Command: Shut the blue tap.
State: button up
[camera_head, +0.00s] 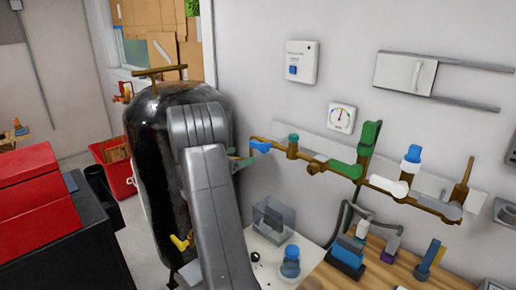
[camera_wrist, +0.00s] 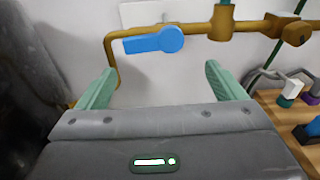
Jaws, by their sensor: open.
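The blue tap (camera_head: 260,146) is at the left end of the brass pipe on the wall. In the wrist view its blue lever (camera_wrist: 150,43) lies nearly level, along the pipe, with its round end at the right and its narrower end to the left. My gripper (camera_wrist: 158,78) is open and empty, its two pale green fingers apart just short of the lever and not touching it. In the head view my gripper (camera_head: 241,159) is partly hidden by my arm, just left of the tap.
A dark tank (camera_head: 150,150) stands close on the left. The brass pipe (camera_head: 320,163) runs right with a green tap (camera_head: 345,168) and a blue-and-white tap (camera_head: 411,157). A wooden board (camera_head: 375,268) with small items is below. Bare wall is above the blue tap.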

aim_at(255, 146)
jog(key=shift+n+t, duration=0.4)
jog(key=shift+t, duration=0.1)
jog(key=p+x, duration=0.1)
jog(key=x, duration=0.6)
jog(key=w+a+p+x, duration=0.1)
jog(key=x, duration=0.3)
jog(key=shift+w+d+p, duration=0.1)
jog(key=shift+w+p, duration=0.15)
jog(key=shift+p, duration=0.1)
jog(key=shift+f, duration=0.1)
jog(key=c, duration=1.4)
